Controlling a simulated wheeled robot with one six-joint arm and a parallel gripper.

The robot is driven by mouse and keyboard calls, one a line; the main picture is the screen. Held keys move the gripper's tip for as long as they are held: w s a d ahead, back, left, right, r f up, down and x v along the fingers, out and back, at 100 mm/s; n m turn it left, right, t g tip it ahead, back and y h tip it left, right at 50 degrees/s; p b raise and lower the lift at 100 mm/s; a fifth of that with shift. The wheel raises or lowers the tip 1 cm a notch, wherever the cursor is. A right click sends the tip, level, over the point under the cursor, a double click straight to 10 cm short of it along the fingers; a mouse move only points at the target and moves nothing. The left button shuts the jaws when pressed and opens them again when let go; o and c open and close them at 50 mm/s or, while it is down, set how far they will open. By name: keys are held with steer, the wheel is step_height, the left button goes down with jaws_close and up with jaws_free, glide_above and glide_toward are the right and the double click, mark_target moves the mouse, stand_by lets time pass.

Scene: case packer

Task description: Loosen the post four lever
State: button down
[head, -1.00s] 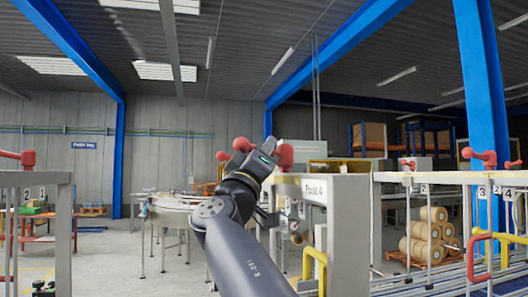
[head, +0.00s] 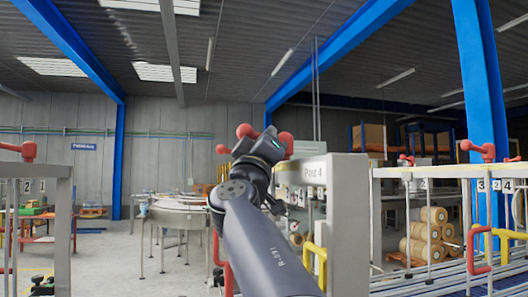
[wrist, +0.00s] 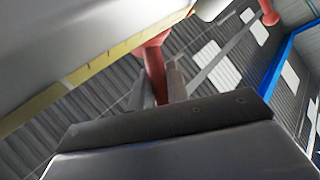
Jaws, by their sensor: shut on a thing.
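The Post 4 sign (head: 314,170) is on the beam of a grey frame, just right of my arm. In the wrist view, my gripper (wrist: 158,88) is shut on the stem of a red lever (wrist: 154,62), whose top widens above the fingers. In the head view, my gripper (head: 266,148) is at the end of the beam, its fingers mostly hidden by my wrist. Red knobs (head: 246,131) show around it, one to the left (head: 222,149) and one to the right (head: 285,143). I cannot tell from the head view which belongs to the held lever.
A grey upright (head: 347,220) and a yellow handle (head: 315,262) stand right of my arm. More red levers (head: 486,151) top the right frame beside a blue column (head: 485,100). A left frame (head: 62,225) carries another red lever (head: 28,151). Open floor lies between.

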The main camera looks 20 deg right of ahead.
steer(key=shift+s+d+n+t+y+b, duration=0.15)
steer(key=shift+n+t+y+b, duration=0.2)
steer(key=shift+y, duration=0.35)
steer(key=shift+s+n+t+y+b, duration=0.1)
steer(key=shift+n+t+y+b, duration=0.25)
steer(key=shift+y, duration=0.35)
steer(key=c, duration=1.4)
jaws_free()
steer(key=shift+o, duration=0.2)
steer(key=shift+f, duration=0.1)
steer(key=b+v, duration=0.7)
steer(key=v, duration=0.3)
steer(key=shift+s+f, duration=0.2)
steer(key=shift+s, duration=0.1)
